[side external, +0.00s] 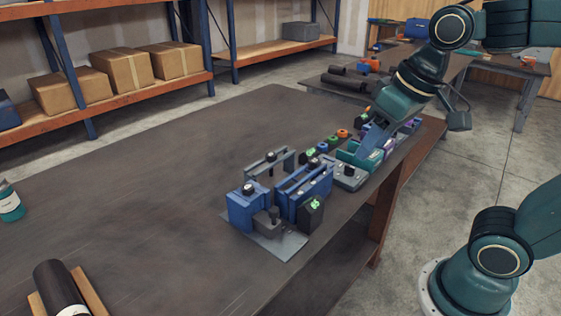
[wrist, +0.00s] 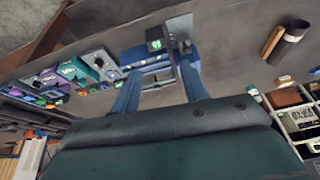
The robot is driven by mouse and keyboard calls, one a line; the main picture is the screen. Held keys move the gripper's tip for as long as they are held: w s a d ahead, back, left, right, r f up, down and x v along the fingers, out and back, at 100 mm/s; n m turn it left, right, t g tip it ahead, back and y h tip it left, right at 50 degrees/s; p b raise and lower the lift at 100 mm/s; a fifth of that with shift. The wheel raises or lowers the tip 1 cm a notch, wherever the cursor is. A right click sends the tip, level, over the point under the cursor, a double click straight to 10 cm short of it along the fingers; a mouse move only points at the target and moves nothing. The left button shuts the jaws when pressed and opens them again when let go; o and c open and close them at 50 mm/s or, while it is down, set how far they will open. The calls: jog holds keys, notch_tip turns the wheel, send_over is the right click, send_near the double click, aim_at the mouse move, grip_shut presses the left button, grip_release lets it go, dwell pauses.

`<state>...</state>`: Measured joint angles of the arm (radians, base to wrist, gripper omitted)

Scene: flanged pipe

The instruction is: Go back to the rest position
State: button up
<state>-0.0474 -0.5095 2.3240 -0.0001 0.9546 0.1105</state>
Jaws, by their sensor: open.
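My gripper (side external: 362,152) is at the right part of the workbench in the side view, low beside the row of tools; its fingertips are hard to make out there. In the wrist view my gripper (wrist: 160,66) shows two blue fingers spread apart. I see nothing clearly held between them. Blue and grey fixture parts on a grey plate lie beyond the fingertips; this blue fixture (side external: 243,210) stands near the bench's front edge in the side view. A black pipe (side external: 58,285) lies on a wooden cradle at lower left, and the pipe (wrist: 292,31) also shows at upper right in the wrist view.
A row of small coloured parts (side external: 325,145) and grey and purple blocks line the bench's right side, close to my gripper. A teal container (side external: 10,203) stands at far left. The middle of the workbench (side external: 160,160) is bare. Shelves with cardboard boxes (side external: 125,70) stand behind.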

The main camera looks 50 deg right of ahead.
jog(key=shift+n+t, duration=0.4)
jog(key=shift+t, duration=0.3)
jog(key=s, duration=0.1)
jog(key=s+f, duration=0.1)
jog(key=s, duration=0.1)
jog(key=s+d, duration=0.1)
jog(key=s, duration=0.1)
jog(key=shift+f, duration=0.3)
